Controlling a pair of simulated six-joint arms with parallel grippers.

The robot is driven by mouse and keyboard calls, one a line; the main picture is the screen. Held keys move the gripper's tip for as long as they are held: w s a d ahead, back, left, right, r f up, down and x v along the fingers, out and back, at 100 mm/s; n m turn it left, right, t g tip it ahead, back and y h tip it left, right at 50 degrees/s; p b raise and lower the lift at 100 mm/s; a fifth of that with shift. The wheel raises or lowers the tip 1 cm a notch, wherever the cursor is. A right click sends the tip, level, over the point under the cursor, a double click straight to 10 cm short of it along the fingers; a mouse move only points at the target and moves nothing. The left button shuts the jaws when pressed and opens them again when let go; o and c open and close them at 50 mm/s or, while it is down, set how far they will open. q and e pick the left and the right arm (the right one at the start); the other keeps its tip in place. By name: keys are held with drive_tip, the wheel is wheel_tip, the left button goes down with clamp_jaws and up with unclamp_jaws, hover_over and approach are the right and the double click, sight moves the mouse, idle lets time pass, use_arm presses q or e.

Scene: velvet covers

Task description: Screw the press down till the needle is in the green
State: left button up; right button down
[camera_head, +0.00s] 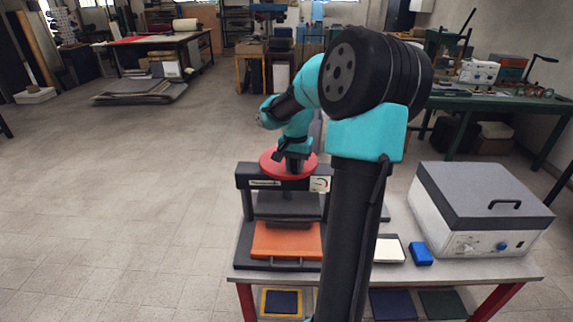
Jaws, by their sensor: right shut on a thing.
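The black press (245,185) stands on the table in the middle of the camera_head view, with a red round handwheel (269,163) on top. A small white gauge (320,184) sits at the right of its top beam; its needle is too small to read surely. Under the dark pressing plate (287,207) is an orange block or tray (287,240) with a handle in front. My right gripper (294,162) points down onto the handwheel and is shut on it. The fingertips are partly hidden. My left gripper is not in view.
A white box with a grey lid and blue knob (480,210) stands at the right of the table (490,270). A blue block (420,253) and a white pad (389,250) lie beside it. My right arm covers the press's right side.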

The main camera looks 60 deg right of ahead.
drive_tip(key=c, duration=0.9)
unclamp_jaws()
drive_tip(key=shift+r, duration=0.15)
wheel_tip(320, 180, up, 17)
drive_tip(key=shift+r, duration=0.1)
